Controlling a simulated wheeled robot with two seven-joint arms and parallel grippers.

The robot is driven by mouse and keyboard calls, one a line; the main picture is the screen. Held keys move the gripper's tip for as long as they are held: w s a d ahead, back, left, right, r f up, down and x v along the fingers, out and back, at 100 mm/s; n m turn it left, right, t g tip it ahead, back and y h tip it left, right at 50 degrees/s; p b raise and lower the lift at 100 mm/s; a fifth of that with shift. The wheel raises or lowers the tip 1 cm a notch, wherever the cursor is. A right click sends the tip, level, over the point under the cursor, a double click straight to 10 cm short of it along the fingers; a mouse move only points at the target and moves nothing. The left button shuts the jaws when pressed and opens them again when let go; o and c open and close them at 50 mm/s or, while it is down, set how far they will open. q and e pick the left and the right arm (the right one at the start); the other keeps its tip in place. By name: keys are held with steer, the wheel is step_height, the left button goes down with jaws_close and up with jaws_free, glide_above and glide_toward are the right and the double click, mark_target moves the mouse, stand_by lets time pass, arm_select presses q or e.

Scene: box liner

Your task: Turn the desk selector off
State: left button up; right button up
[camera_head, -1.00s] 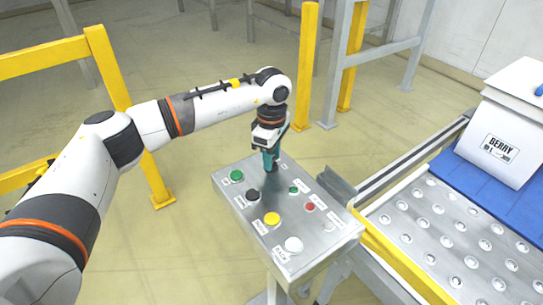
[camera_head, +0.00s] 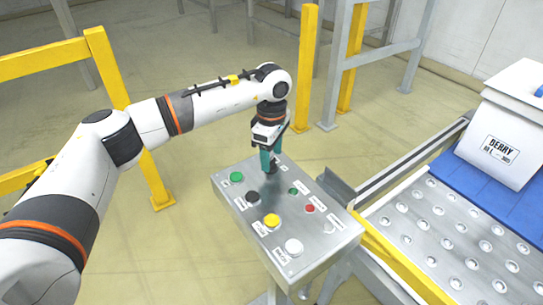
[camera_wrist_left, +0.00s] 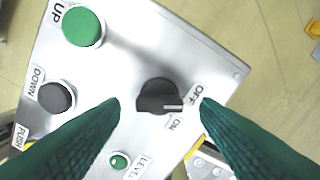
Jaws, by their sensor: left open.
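The black desk selector (camera_wrist_left: 158,97) sits on the metal control panel (camera_wrist_left: 190,45) in the left wrist view. The white line on its knob lies between the OFF and ON labels; I cannot tell exactly which one it marks. My left gripper (camera_head: 269,168) is open above the panel's far end in the head view. In the left wrist view its two green fingers (camera_wrist_left: 160,107) stand on either side of the knob, with gaps to it. In the head view the fingers mostly hide the selector. My right gripper is not in view.
The panel also bears a green UP button (camera_head: 236,177), a black DOWN button (camera_head: 253,196), a yellow button (camera_head: 271,220), a white button (camera_head: 293,247), and small green (camera_head: 293,191) and red (camera_head: 310,208) lights. A conveyor with a yellow edge (camera_head: 390,262) stands close on the right.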

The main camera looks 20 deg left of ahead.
mark_target(271, 161)
arm_select(q)
step_height(271, 161, up, 11)
steer(key=b, duration=0.1)
stand_by(0.6)
